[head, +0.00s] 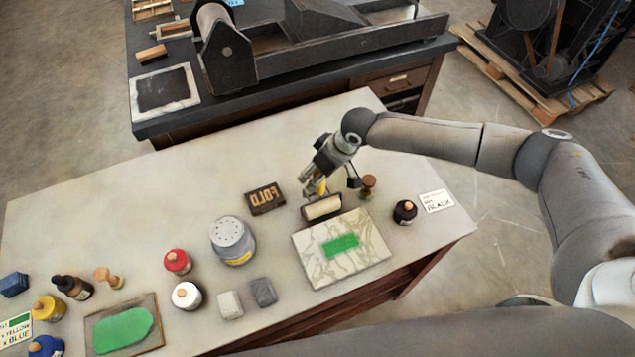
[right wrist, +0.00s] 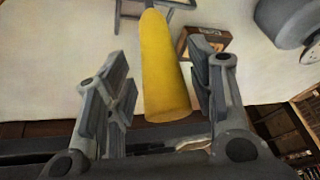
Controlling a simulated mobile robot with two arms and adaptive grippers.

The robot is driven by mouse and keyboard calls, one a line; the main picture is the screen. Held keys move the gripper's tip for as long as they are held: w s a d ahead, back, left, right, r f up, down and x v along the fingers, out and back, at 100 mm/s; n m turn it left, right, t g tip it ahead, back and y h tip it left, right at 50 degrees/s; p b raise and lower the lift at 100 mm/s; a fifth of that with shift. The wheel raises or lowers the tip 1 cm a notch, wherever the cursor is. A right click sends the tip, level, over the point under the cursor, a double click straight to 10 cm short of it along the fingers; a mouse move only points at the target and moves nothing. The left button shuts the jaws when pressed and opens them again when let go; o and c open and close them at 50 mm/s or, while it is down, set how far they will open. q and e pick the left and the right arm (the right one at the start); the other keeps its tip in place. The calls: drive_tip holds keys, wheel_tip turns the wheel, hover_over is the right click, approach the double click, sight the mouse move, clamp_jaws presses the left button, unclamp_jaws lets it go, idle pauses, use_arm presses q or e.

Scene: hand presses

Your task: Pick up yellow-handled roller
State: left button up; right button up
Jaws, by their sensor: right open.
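The yellow-handled roller (head: 323,207) lies on the pale worktable behind the marble slab (head: 342,247). Its pale cylinder and dark frame show in the head view, with a bit of yellow handle above. My right gripper (head: 315,186) is at the handle, coming from above and behind. In the right wrist view the yellow handle (right wrist: 165,75) stands between the two open fingers of the gripper (right wrist: 160,88), with a gap on each side. The roller's frame is only partly visible there. My left gripper is not in view.
A FOLD block (head: 265,198) lies left of the roller, a wooden-knobbed stamp (head: 368,186) right of it. A black ink bottle (head: 405,212) stands farther right, a grey tin (head: 232,240) left of the slab. The table's back left is clear.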

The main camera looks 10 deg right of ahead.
drive_tip(key=shift+x, duration=0.85)
drive_tip(key=shift+w+a+f, duration=0.1)
drive_tip(key=shift+a+f, duration=0.1)
drive_tip(key=shift+f, duration=0.2)
drive_tip(key=shift+c, duration=1)
drive_tip(key=c, duration=0.5)
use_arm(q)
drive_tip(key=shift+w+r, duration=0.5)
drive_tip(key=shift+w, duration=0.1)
use_arm(e)
drive_tip(key=shift+r, duration=0.1)
drive_tip(key=c, duration=0.4)
